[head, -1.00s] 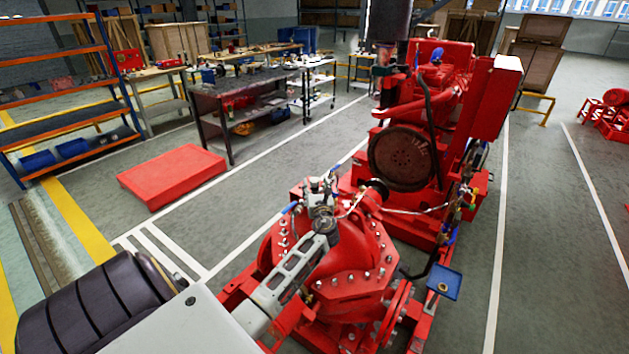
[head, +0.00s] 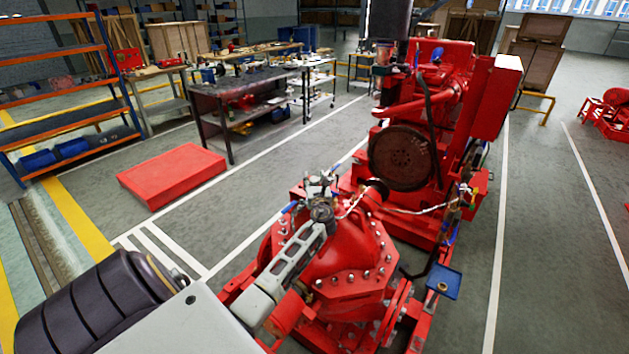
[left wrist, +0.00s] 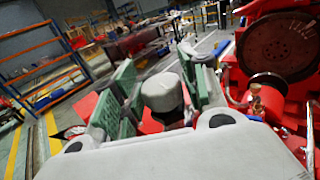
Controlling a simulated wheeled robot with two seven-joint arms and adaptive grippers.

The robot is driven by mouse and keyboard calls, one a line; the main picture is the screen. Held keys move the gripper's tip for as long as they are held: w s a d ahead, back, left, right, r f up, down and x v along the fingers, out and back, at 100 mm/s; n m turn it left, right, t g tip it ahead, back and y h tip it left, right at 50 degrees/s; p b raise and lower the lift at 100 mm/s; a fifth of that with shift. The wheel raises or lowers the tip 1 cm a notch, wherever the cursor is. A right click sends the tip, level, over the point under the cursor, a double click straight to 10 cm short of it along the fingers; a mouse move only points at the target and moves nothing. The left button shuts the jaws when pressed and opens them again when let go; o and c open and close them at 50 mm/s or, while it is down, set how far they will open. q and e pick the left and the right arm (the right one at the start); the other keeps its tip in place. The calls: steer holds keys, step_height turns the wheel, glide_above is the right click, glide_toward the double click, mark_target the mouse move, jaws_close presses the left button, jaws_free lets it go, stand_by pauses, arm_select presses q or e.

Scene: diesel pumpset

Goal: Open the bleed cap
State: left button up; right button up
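The bleed cap appears in the left wrist view as a grey rounded knob (left wrist: 162,92) between the two green-padded fingers of my left gripper (left wrist: 158,88). The fingers stand apart on either side of it. The right finger looks closer to it than the left, where a gap shows; I cannot tell whether either one touches. In the head view my left gripper (head: 320,190) is over the top of the red pump casing (head: 345,250), and it hides most of the cap there. My right gripper is not in view.
The red engine with its dark round flywheel (head: 403,158) stands behind the pump. Blue-handled valves and thin pipes lie close to the gripper. A small blue tray (head: 444,282) is at the pump's right. A red block (head: 172,175) lies on the floor at left, with open floor around it.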

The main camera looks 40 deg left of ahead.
arm_select(q)
steer(key=c, duration=0.6)
steer(key=shift+n+g+y+b, duration=0.3)
steer(key=shift+n+g+y, duration=0.4)
steer(key=shift+g, duration=0.1)
steer(key=shift+w+n+g+y+b, duration=0.1)
steer(key=shift+n+g+y+b, duration=0.3)
steer(key=shift+n+g, duration=0.5)
steer(key=shift+n+g+y+b, duration=0.35)
steer(key=shift+n+g+y, duration=0.25)
steer(key=shift+g, duration=0.55)
steer(key=shift+n+g+y+b, duration=0.35)
steer(key=shift+n+g, duration=0.35)
steer(key=shift+g, duration=0.75)
steer(key=o, duration=1.1)
